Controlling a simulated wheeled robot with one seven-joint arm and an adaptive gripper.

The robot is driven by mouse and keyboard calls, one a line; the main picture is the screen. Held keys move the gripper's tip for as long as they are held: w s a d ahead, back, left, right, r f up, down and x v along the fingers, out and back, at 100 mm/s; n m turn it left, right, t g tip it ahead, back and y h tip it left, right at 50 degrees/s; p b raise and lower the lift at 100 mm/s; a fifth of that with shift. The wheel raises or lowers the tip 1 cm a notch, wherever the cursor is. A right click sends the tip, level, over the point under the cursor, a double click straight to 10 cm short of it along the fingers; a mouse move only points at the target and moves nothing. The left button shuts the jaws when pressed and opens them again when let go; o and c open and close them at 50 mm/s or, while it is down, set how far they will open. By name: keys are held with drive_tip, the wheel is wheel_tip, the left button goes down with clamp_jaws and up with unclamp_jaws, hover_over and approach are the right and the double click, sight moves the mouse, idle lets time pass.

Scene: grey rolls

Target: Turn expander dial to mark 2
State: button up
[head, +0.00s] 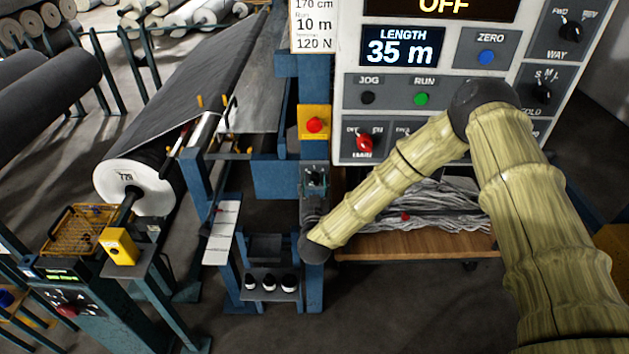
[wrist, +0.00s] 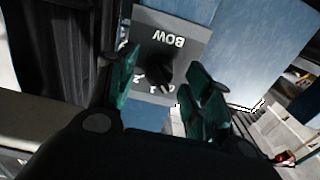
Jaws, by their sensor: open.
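A dark grey plate (wrist: 188,42) lettered BOW, with the marks 0, 1 and 2, carries a black dial knob (wrist: 160,70); the plate appears upside down in the wrist view. I take this as the expander dial, though no label says expander.
A yellow box with a red button (head: 314,125) sits on the post just above my gripper. The grey control panel (head: 400,109) stands to the right, behind my arm. A small shelf (head: 270,291) with several black-and-white items is below left. A fabric roll (head: 132,187) is farther left.

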drive_tip(key=shift+w, duration=0.4)
drive_tip(key=c, duration=1)
drive_tip(key=shift+c, duration=0.2)
